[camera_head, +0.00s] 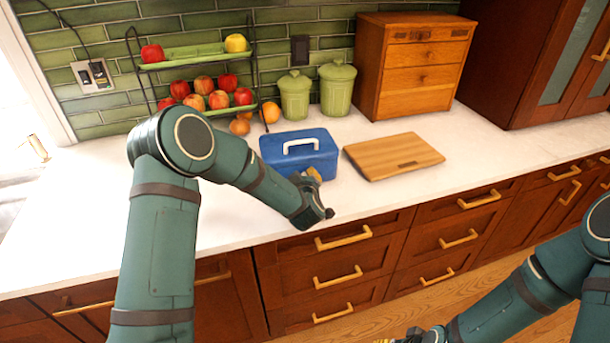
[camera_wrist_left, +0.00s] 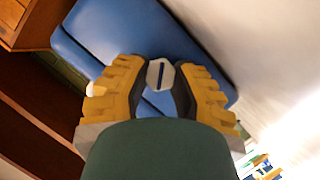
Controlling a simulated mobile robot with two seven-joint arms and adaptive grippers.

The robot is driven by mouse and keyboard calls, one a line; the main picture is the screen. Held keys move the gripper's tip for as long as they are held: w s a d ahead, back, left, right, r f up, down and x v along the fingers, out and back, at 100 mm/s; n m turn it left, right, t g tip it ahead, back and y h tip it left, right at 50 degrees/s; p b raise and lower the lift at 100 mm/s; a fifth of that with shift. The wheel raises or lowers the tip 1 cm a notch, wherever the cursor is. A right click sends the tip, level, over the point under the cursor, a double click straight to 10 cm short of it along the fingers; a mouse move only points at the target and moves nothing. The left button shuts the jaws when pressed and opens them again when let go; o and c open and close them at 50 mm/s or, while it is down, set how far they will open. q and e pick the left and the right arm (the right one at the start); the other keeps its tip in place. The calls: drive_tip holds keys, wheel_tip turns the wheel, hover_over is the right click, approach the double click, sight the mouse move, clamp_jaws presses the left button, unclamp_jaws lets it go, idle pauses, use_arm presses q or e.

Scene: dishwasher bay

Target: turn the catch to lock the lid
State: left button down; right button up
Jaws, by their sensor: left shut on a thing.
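A blue box (camera_head: 275,160) with a closed lid and a white handle (camera_head: 300,146) stands on the counter. My left gripper (camera_head: 314,174) reaches the box's front right side in the head view. In the left wrist view, the box (camera_wrist_left: 140,28) fills the middle, and a pale catch with a dark slot (camera_wrist_left: 160,74) sits between my two yellow-and-black fingers. The left gripper is shut on this catch. In the head view the catch is hidden by the gripper. My right gripper (camera_head: 386,341) is only partly in view at the bottom edge, away from the box.
A wooden cutting board (camera_head: 394,156) lies right of the box. Behind stand two green canisters (camera_head: 338,90), a wooden drawer chest (camera_head: 413,65) and a fruit rack (camera_head: 195,66). Loose oranges (camera_head: 240,126) lie near the box. Drawer handles (camera_head: 343,238) line the cabinets below the counter.

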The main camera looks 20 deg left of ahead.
use_arm(q)
drive_tip(key=shift+d+r+m+g+y+p, duration=0.1)
drive_tip(key=shift+r+m+g+y+p, duration=0.15)
drive_tip(key=shift+m+g+y+p, duration=0.65)
drive_tip(key=shift+f+m+p, duration=0.1)
drive_tip(key=shift+m+p, duration=0.9)
drive_tip(key=shift+p, duration=0.1)
use_arm(e)
drive_tip(key=shift+w+d+r, duration=0.1)
drive_tip(key=shift+w+r, duration=0.15)
drive_tip(key=shift+r, duration=0.5)
drive_tip(key=shift+w+r, duration=0.2)
drive_tip(key=shift+r, duration=0.5)
drive_tip(key=shift+w+d+r, duration=0.1)
drive_tip(key=shift+w+r, duration=0.15)
drive_tip(key=shift+r, duration=0.6)
use_arm(q)
drive_tip(key=shift+f, duration=0.1)
drive_tip(key=c, duration=1)
unclamp_jaws()
drive_tip(key=shift+o, duration=0.2)
use_arm(e)
drive_tip(key=shift+a, duration=0.1)
use_arm(q)
drive_tip(key=v, duration=1.2)
drive_tip(key=shift+d, duration=0.1)
